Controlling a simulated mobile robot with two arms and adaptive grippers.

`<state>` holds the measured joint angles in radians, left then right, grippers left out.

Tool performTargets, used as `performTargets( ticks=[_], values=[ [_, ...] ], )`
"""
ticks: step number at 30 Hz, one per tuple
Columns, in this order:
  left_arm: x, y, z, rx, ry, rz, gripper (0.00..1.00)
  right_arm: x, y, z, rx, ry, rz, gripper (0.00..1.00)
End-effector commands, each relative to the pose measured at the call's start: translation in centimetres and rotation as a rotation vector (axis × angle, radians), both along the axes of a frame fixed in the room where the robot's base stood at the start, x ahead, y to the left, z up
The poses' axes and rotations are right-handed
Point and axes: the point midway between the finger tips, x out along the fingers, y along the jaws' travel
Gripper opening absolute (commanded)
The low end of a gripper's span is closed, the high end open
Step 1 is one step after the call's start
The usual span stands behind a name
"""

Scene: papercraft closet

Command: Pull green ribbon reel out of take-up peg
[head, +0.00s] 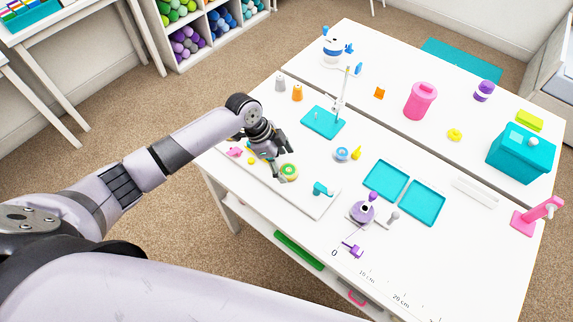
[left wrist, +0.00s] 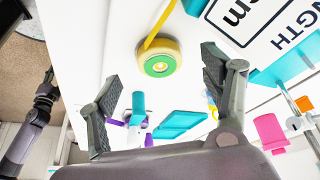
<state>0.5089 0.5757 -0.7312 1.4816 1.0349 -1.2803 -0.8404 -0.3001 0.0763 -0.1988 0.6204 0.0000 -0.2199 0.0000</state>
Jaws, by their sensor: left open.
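The green ribbon reel (head: 289,171) is a round, cream-rimmed disc with a green face and a pale centre. It sits on the long white board at the table's near left side. The left wrist view shows the reel (left wrist: 159,62) ahead, with a yellow ribbon leading off its upper edge. The peg itself is hidden apart from perhaps the pale centre. My left gripper (head: 284,164) is open above the board beside the reel. Its two fingers (left wrist: 160,82) lie either side of the reel in the wrist view, with nothing between them. What seems my right arm's dark end (left wrist: 45,92) shows at the left edge.
On the white board (head: 316,207) also sit a pink piece (head: 235,151), a yellow piece (head: 250,160) and a teal piece (head: 322,189). A blue spool (head: 342,153), teal trays (head: 421,203) and a purple device (head: 362,211) stand to the right.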

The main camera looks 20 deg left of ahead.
Motion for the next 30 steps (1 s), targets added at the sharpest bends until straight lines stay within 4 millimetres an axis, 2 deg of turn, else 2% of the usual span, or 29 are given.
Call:
performTargets(
  ticks=[6,17,30],
  values=[
    [0.2,-0.9,-2.1,0.000,0.001,0.001,0.72,0.0,0.0,0.3,0.000,0.000,0.000,0.40],
    [0.2,-1.0,-2.6,0.000,0.000,0.000,0.72,-0.1,-0.1,0.4,-0.001,0.001,0.002,0.40],
    [0.2,-1.0,-2.6,0.000,0.001,0.000,0.44,-0.1,-0.4,0.4,-0.005,0.001,0.004,0.40]
  ],
)
